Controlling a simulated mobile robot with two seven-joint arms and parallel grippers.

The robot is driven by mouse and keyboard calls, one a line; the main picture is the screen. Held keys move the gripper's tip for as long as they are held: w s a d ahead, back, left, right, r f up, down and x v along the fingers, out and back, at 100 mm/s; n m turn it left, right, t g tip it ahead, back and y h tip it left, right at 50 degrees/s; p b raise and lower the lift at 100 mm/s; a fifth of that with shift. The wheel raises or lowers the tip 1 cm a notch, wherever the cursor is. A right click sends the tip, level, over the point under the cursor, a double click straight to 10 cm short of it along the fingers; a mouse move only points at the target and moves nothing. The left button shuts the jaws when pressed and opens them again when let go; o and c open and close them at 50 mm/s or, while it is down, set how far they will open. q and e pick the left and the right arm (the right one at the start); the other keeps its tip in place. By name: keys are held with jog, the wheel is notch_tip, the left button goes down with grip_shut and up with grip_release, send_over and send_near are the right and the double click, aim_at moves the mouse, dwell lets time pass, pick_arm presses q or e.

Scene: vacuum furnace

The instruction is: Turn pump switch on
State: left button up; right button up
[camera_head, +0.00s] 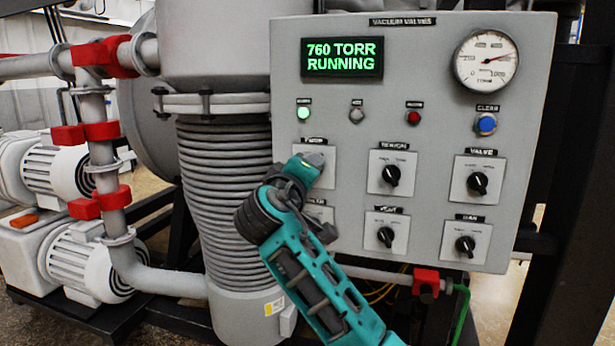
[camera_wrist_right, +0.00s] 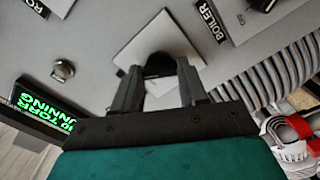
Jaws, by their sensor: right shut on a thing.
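The pump switch is at the upper left of the control panel's switch grid. Its white plate (camera_head: 328,152) shows in the head view below the "PUMP" label, but my right gripper (camera_head: 314,161) covers the knob. In the right wrist view the black knob (camera_wrist_right: 158,64) sits between the two fingers of my right gripper (camera_wrist_right: 155,82), which is shut on it. The knob's pointing direction is hidden. The display (camera_head: 342,58) reads "760 TORR RUNNING" in green. My left gripper is not in view.
Several other black knobs, such as the sensor knob (camera_head: 391,175) and the valve knob (camera_head: 477,183), are on the same panel (camera_head: 440,110). A green lamp (camera_head: 303,113) is lit above the pump plate. A ribbed column (camera_head: 220,190) stands left of the panel, with red-jointed pipes (camera_head: 112,199) beyond.

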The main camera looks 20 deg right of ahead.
jog(key=shift+f, duration=0.1)
jog(key=o, duration=1.1)
jog(key=shift+c, duration=0.2)
jog(key=v, duration=1.3)
